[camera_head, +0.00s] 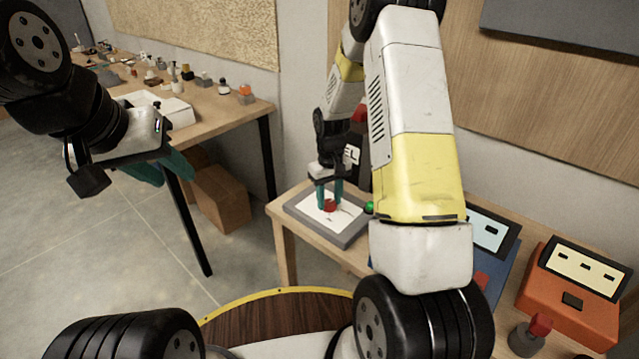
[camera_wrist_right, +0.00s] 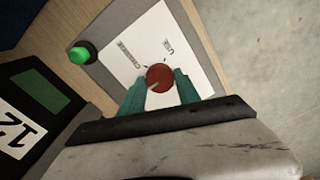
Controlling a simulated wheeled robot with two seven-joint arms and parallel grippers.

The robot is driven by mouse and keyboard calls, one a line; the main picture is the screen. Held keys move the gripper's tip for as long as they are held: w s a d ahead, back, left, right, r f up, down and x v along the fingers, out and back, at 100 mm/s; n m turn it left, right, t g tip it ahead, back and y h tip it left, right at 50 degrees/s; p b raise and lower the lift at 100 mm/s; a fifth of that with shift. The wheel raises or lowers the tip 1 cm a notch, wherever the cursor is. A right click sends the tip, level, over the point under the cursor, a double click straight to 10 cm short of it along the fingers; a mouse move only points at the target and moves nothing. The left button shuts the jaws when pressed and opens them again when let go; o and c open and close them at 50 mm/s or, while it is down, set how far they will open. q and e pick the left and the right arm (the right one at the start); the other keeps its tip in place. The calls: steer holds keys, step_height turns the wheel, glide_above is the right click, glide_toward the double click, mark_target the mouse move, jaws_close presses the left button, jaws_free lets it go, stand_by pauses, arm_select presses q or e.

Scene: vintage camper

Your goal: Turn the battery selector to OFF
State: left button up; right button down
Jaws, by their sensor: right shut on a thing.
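The battery selector is a round red knob (camera_wrist_right: 159,77) on a white labelled plate (camera_wrist_right: 137,52) set in a grey panel (camera_head: 299,212) on the wooden table. The knob also shows small in the head view (camera_head: 330,206). My right gripper (camera_wrist_right: 160,88) has its teal fingers shut on the knob, one on each side. A pale pointer line shows on the knob, and the plate has small printed words around it; I cannot read OFF. My left gripper (camera_head: 160,172) is in the air at the left, away from the table, its teal fingers partly hidden.
A green button (camera_wrist_right: 82,53) is beside the plate. A blue device (camera_head: 490,245) and an orange device (camera_head: 572,295) stand to the right on the table. A workbench (camera_head: 220,117) with many small objects is at the back left, with cardboard boxes (camera_head: 218,197) beneath.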

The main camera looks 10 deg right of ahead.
steer(key=c, duration=0.9)
jaws_free()
steer(key=shift+o, duration=0.2)
steer(key=shift+r, duration=0.15)
step_height(320, 180, up, 8)
steer(key=shift+f, duration=0.2)
step_height(320, 180, up, 10)
steer(key=t, duration=0.2)
glide_above(329, 203)
steer(key=s, duration=0.4)
steer(key=s+a+r+m+t+y, duration=0.1)
steer(key=s+r+t, duration=0.1)
steer(key=s+r, duration=0.4)
steer(key=s+a+r+m+t+y, duration=0.1)
steer(key=s+r, duration=0.5)
steer(key=s, duration=0.8)
steer(key=shift+r+m+t, duration=0.25)
steer(key=shift+m+t, duration=0.05)
steer(key=shift+t, duration=0.3)
